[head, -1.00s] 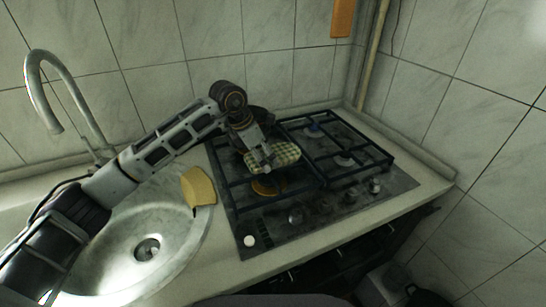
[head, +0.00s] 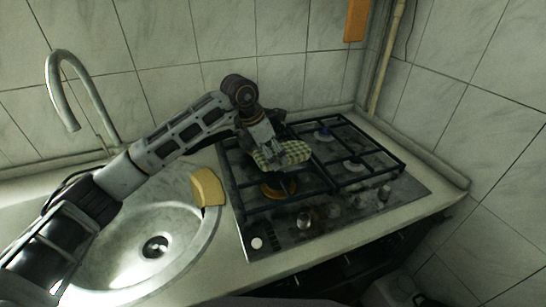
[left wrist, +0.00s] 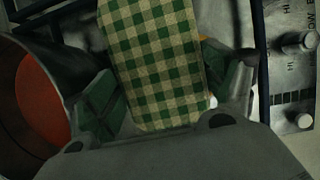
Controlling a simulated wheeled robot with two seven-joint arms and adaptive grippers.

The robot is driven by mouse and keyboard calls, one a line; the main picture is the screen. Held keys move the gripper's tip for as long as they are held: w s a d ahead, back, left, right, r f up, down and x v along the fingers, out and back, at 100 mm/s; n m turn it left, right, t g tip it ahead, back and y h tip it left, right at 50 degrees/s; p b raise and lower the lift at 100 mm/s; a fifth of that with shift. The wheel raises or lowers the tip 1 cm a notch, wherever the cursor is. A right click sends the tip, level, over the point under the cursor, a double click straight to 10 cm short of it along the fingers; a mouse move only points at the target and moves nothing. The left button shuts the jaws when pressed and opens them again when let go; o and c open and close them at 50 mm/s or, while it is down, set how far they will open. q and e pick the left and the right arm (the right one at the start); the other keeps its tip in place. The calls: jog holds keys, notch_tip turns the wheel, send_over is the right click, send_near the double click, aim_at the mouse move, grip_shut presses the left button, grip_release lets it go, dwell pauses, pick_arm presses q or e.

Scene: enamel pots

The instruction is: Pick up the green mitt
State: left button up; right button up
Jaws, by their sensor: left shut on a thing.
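The green mitt (head: 290,153) is a green-and-cream checked cloth piece. In the head view it is over the left part of the hob, above a burner with an orange-yellow centre (head: 279,190). My left gripper (head: 266,146) reaches down onto it from behind and is shut on it. In the left wrist view the mitt (left wrist: 155,60) runs between the two dark green finger pads of the left gripper (left wrist: 165,100). The arm and gripper hide part of it in the head view. I cannot tell for sure whether it is clear of the grate. My right gripper is not in view.
A pot with an orange-red inside (left wrist: 28,110) is close beside the gripper in the left wrist view. The black hob grate (head: 335,177) surrounds the mitt. A sink (head: 110,262), a yellow sponge-like piece (head: 208,187) and a tap (head: 56,85) are to the left.

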pick_arm(q)
notch_tip(320, 180, up, 8)
jog(key=shift+f, duration=0.2)
jog(key=shift+r, duration=0.2)
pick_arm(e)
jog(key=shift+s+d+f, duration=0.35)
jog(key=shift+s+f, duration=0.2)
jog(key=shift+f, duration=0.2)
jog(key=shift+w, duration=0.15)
